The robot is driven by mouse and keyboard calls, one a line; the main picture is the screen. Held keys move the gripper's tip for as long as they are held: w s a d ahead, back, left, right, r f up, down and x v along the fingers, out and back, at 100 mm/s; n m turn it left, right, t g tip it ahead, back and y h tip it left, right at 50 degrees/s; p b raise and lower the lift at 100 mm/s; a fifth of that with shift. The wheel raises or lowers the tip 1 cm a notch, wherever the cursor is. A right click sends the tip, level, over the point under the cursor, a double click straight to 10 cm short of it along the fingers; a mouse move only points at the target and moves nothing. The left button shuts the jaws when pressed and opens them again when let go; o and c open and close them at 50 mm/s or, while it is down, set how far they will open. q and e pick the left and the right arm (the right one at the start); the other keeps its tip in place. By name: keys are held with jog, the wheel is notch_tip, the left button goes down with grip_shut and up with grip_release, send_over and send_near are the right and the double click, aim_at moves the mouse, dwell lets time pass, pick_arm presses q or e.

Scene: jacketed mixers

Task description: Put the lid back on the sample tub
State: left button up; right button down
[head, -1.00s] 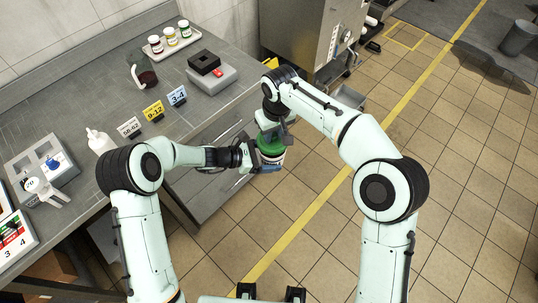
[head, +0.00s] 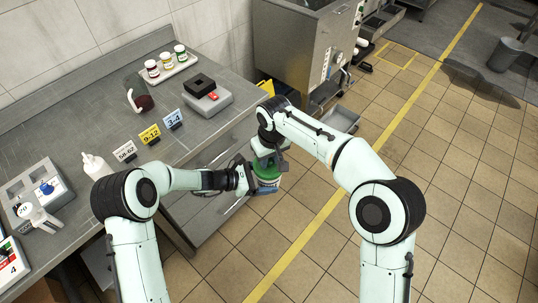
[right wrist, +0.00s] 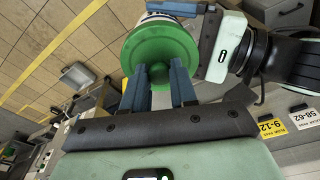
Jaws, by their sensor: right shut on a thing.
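The sample tub (head: 267,185) is a small white container held in the air in front of the counter. Its green lid (head: 264,171) with a round knob is at the tub's top; I cannot tell whether it is fully seated. My right gripper (head: 269,160) comes from above and is shut on the lid's knob. In the right wrist view its blue fingers (right wrist: 161,78) flank the knob of the lid (right wrist: 158,45). My left gripper (head: 255,183) is shut around the tub's side. The tub's wall mostly hides behind the lid in the right wrist view.
The grey counter (head: 205,140) lies left of the grippers, with number cards (head: 149,134), a grey device with a black top (head: 207,95), a jar tray (head: 178,68) and a squeeze bottle (head: 96,166). A steel machine (head: 300,50) stands behind. The tiled floor is open at right.

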jog(key=shift+f, duration=0.7)
dwell(0.5)
jog(key=c, duration=0.8)
grip_release()
jog(key=shift+r, duration=0.1)
notch_tip(320, 180, up, 12)
jog(key=s, duration=0.1)
jog(key=shift+s+d+f, duration=0.15)
jog(key=shift+d+f, duration=0.05)
jog(key=shift+d, duration=0.25)
